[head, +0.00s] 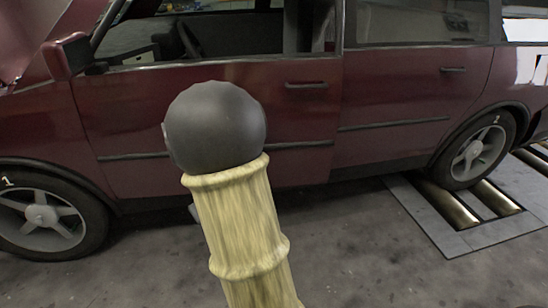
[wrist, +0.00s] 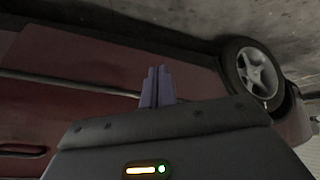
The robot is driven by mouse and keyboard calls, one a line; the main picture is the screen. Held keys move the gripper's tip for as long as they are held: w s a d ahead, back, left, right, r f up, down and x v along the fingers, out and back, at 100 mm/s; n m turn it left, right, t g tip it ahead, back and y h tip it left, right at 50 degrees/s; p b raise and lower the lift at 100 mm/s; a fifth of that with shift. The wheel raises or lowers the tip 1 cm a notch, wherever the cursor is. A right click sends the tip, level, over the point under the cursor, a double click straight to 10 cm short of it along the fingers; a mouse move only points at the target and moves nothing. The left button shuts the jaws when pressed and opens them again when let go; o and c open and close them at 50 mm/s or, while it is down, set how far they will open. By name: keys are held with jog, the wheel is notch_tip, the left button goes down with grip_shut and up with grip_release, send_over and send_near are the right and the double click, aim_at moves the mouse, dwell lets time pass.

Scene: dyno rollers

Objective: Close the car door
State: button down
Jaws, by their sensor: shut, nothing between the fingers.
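The dark red front car door (head: 225,100) spans the middle left of the head view, with a black handle (head: 306,86) near its rear edge. The door looks flush or nearly flush with the body; a small gap cannot be ruled out. In the wrist view, the picture is turned and the red door panel (wrist: 80,55) fills the left side. My gripper (wrist: 157,72) is shut and empty, its two purple-grey fingers together, pointing at the car's lower side. Whether it touches the panel is unclear. In the head view my arm hides the gripper and part of the door.
The rear door (head: 410,90) looks shut. A side mirror (head: 66,55) sticks out at the left. The front wheel (head: 45,215) and rear wheel (head: 478,152) show, the latter by metal rollers (head: 450,205) in a floor plate. The concrete floor (head: 350,250) in front is clear.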

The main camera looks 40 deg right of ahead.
jog(key=s+a+g+y, duration=0.3)
jog(key=s+a+g, duration=0.1)
jog(key=s+a, duration=1.1)
jog(key=shift+a+n, duration=0.3)
jog(key=shift+a, duration=0.5)
